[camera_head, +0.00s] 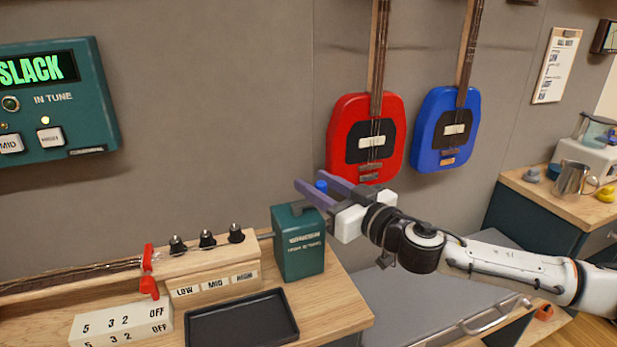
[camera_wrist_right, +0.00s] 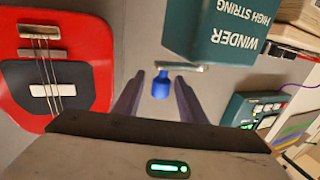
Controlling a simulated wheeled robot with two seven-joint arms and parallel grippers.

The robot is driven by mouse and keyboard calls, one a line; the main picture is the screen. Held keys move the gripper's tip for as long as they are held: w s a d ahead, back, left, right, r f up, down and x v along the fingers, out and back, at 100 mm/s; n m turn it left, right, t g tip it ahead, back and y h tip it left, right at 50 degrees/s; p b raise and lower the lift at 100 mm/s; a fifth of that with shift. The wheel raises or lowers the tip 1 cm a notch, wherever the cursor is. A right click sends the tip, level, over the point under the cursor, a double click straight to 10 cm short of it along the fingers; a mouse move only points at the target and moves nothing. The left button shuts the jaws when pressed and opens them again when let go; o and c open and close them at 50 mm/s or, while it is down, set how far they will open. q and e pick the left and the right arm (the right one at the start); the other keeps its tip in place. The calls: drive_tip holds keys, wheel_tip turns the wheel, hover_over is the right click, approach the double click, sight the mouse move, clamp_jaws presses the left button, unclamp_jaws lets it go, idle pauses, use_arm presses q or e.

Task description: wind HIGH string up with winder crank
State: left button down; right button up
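The teal winder box (camera_head: 298,243) stands at the right end of the bench, beside the peg block. In the right wrist view the box (camera_wrist_right: 215,30) reads "WINDER HIGH STRING". A light crank arm (camera_wrist_right: 182,67) ends in a blue knob (camera_wrist_right: 160,86); the knob also shows in the head view (camera_head: 321,186). My right gripper (camera_head: 313,182) is open, its two purple fingers on either side of the blue knob, with gaps visible in the wrist view. The wooden block (camera_head: 215,257) has several black pegs above LOW, MID and HIGH labels. My left gripper is not in view.
A teal tuner (camera_head: 80,100) on the wall shows "SLACK". A black tray (camera_head: 240,318) and a white numbered block (camera_head: 120,325) lie at the bench front. Red (camera_head: 366,110) and blue (camera_head: 443,105) guitars hang behind my right arm. A side counter stands at right.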

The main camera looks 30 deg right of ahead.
drive_tip(key=shift+w+a+p, duration=0.2)
drive_tip(key=shift+w+p, duration=0.15)
drive_tip(key=shift+w, duration=1.15)
clamp_jaws()
